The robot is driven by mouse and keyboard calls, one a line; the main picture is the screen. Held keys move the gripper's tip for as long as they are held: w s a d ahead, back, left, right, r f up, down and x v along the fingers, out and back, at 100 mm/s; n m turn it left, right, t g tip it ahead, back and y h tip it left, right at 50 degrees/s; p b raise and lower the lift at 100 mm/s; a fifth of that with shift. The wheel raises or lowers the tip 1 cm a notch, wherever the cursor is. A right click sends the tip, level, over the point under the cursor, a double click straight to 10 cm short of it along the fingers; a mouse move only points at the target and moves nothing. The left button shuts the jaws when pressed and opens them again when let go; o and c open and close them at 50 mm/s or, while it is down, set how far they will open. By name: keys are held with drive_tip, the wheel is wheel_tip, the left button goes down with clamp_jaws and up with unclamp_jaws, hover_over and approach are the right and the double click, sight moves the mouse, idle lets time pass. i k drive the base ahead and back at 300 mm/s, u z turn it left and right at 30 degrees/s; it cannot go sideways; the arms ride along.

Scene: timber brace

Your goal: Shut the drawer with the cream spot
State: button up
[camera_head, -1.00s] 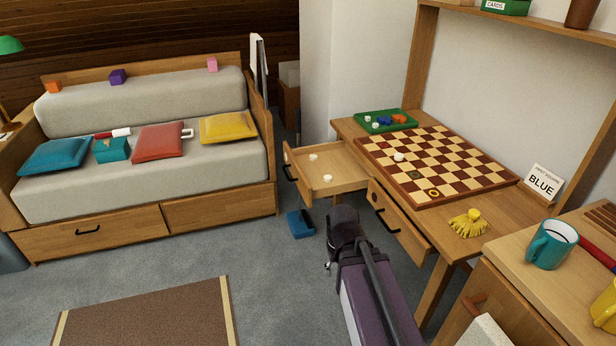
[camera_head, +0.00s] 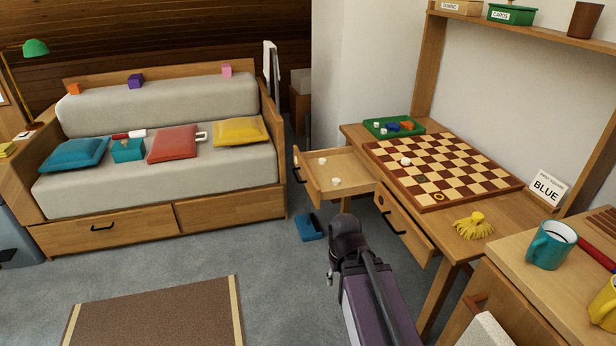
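The desk (camera_head: 508,208) has two drawers on its front side. The left drawer (camera_head: 345,172) is pulled far out, with two small cream-white round pieces lying inside it and a black handle on its front. The right drawer (camera_head: 402,222) sits nearly flush, with a black handle and a dark round spot near its upper left corner. I cannot make out a cream spot on the left drawer's front, which is seen at a steep angle. My purple arm with a dark joint rises from the bottom, in front of the desk. My gripper's fingers do not show.
A blue object (camera_head: 309,228) lies on the floor below the open drawer. A side cabinet with a teal mug (camera_head: 551,245) stands at right. Carpet at left is open.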

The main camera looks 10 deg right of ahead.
sight(345, 164)
drive_tip(key=u, duration=0.1)
drive_tip(key=i, duration=0.95)
drive_tip(key=z, duration=0.1)
